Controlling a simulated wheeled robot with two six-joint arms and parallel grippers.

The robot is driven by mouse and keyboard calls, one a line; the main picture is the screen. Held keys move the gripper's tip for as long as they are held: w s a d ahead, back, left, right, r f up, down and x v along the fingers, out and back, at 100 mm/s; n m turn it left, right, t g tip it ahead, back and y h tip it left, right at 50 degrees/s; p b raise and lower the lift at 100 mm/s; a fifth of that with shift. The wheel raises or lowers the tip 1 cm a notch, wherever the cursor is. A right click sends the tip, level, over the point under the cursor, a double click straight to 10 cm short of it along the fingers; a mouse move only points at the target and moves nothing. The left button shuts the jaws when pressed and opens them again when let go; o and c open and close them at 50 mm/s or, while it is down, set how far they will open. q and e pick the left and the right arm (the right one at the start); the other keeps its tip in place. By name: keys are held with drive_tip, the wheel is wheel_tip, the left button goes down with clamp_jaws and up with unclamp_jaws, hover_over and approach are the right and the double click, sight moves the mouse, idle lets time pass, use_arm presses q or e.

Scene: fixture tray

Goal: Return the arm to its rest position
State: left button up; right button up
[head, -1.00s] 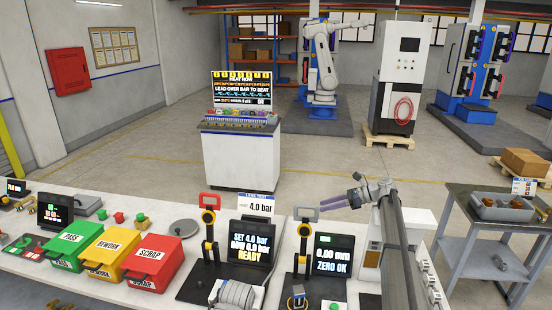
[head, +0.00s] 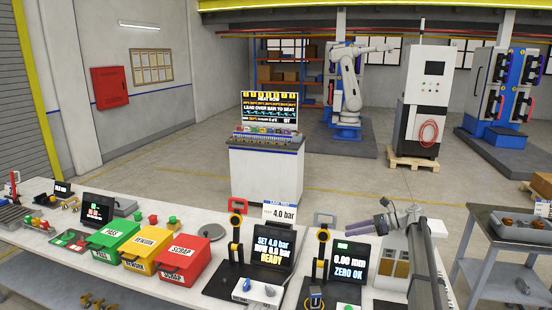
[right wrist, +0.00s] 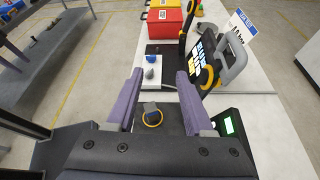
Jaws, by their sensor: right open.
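My right gripper (head: 390,214) is over the right part of the white bench, at the end of the grey arm coming up from the lower right. Its purple fingers are spread, with nothing held between them. In the right wrist view, the open fingers (right wrist: 160,80) frame a small dark fixture with an orange ring (right wrist: 152,117) on the bench beyond them. In the head view, the gripper is right of the "0.00 mm ZERO OK" display (head: 350,262). My left gripper is not in view.
Green, yellow and red bins (head: 184,259) stand on the bench (head: 222,203) at left. The pressure display (head: 271,247) and a black and yellow clamp (head: 236,235) stand mid-bench. A grey trolley (head: 490,222) stands at right. Floor behind the bench is clear around the lead-bar stand.

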drive_tip(key=s+a+f+n+g+h+b, duration=0.25)
drive_tip(key=s+a+f+n, duration=0.35)
drive_tip(key=s+a+f, duration=0.3)
drive_tip(key=s+a+f+n+g+h+b, duration=0.25)
drive_tip(key=s+a+f+n, duration=0.3)
drive_tip(key=s+a, duration=0.6)
use_arm(q)
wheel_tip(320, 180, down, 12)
drive_tip(key=b, duration=0.6)
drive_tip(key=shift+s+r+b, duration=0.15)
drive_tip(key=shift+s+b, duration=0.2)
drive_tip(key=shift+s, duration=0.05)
use_arm(e)
drive_tip(key=s+f+n+h, duration=0.3)
drive_tip(key=s+n, duration=0.1)
drive_tip(key=s, duration=0.4)
drive_tip(key=s+a+f+n+t+h, duration=0.1)
drive_tip(key=s+f+n+h, duration=0.2)
drive_tip(key=s, duration=0.5)
drive_tip(key=s+f+n+h, duration=0.3)
drive_tip(key=s+f+n, duration=0.1)
drive_tip(key=s+n, duration=0.3)
drive_tip(key=shift+s+a+f+t, duration=0.2)
drive_tip(key=shift+s+f+t, duration=0.2)
drive_tip(key=shift+s, duration=0.2)
